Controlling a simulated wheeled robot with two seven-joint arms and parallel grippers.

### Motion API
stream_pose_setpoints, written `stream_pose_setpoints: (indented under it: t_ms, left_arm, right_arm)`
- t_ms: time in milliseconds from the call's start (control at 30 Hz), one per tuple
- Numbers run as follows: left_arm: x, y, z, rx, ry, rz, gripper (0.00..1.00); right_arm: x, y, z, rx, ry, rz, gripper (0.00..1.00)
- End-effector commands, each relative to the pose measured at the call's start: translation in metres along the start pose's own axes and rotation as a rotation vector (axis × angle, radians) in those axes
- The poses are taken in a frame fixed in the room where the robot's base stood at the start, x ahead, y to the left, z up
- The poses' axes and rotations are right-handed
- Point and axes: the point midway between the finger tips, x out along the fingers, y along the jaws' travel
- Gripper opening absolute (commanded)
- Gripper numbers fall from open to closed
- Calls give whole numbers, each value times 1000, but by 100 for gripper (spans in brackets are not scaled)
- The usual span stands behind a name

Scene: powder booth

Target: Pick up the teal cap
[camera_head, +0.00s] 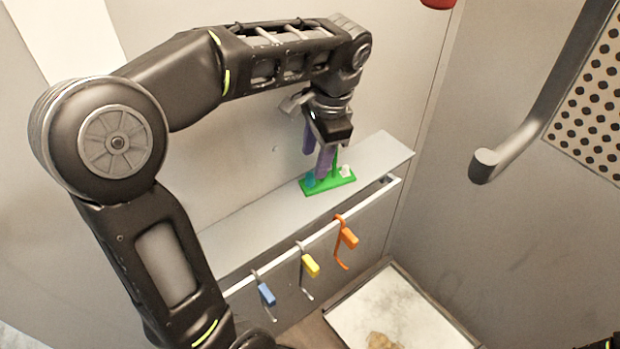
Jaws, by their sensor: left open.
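The teal cap (310,181) is a small piece at the left end of a green holder (343,181) on the grey shelf. It is small in the picture and partly hidden by my gripper. My left gripper (318,165) points down over the holder, its purple fingers apart on the cap's side. I cannot tell whether a finger touches the cap. A white piece (346,171) sits at the holder's right end. A dark bit of my right arm may show at the bottom right corner; its gripper is not visible.
The grey shelf (250,222) runs along the wall. Below it, a rail carries a blue-tagged hook (266,294), a yellow-tagged hook (310,265) and an orange hook (348,237). A pale tray (400,310) lies lower down. A grey pipe (520,130) stands out at right.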

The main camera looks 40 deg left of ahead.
Motion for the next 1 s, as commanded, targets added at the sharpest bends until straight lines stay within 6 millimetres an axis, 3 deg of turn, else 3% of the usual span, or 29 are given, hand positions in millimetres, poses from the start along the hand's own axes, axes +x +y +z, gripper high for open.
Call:
stream_pose_setpoints:
  t_ms: [167, 500, 1000]
  left_arm:
    - [6, 0, 1, -1, -2, 1, 46]
    - [49, 1, 2, -1, -2, 1, 46]
    - [52, 1, 1, 0, 0, 0, 46]
  right_arm:
    - [-1, 0, 0, 0, 0, 0, 36]
    - [-5, -2, 0, 0, 0, 0, 36]
    - [-5, -2, 0, 0, 0, 0, 36]
